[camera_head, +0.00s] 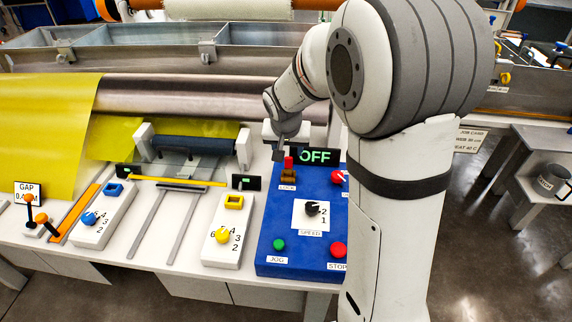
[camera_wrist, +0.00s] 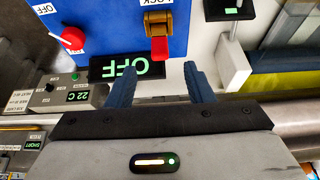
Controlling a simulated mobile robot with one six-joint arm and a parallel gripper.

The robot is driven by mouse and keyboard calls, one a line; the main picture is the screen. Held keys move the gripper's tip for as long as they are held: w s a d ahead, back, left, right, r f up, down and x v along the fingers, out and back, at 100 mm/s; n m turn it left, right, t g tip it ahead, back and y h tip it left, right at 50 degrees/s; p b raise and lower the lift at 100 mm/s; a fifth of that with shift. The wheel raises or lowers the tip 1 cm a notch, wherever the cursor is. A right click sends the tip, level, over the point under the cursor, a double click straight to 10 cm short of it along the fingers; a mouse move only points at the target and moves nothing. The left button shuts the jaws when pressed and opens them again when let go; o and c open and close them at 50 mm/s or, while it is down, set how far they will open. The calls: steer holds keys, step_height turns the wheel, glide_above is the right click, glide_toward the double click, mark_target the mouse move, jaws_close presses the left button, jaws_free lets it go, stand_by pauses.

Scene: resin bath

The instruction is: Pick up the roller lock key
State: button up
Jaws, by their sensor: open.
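The roller lock key (camera_head: 289,162) is a small red piece on a brass-brown lock at the far edge of the blue control panel (camera_head: 272,255), above the LOCK label. In the wrist view the red-and-brass lock key (camera_wrist: 159,46) shows just beyond the fingertips, about midway between them. My gripper (camera_wrist: 160,70) is open and empty, its two dark blue fingers apart. In the head view my gripper (camera_head: 279,152) is small and partly merged with the dark parts by the lock, at its upper left. I cannot tell its exact height above the key.
The OFF display (camera_head: 315,156) stands right behind the lock. A red knob (camera_head: 337,176), a black speed knob (camera_head: 312,208), a green jog button (camera_head: 278,244) and a red stop button (camera_head: 338,249) are on the panel. Rollers (camera_head: 195,145) lie to the left.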

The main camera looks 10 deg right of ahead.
mark_target(288, 158)
steer(key=x, duration=0.7)
steer(key=shift+f, duration=0.25)
jaws_close()
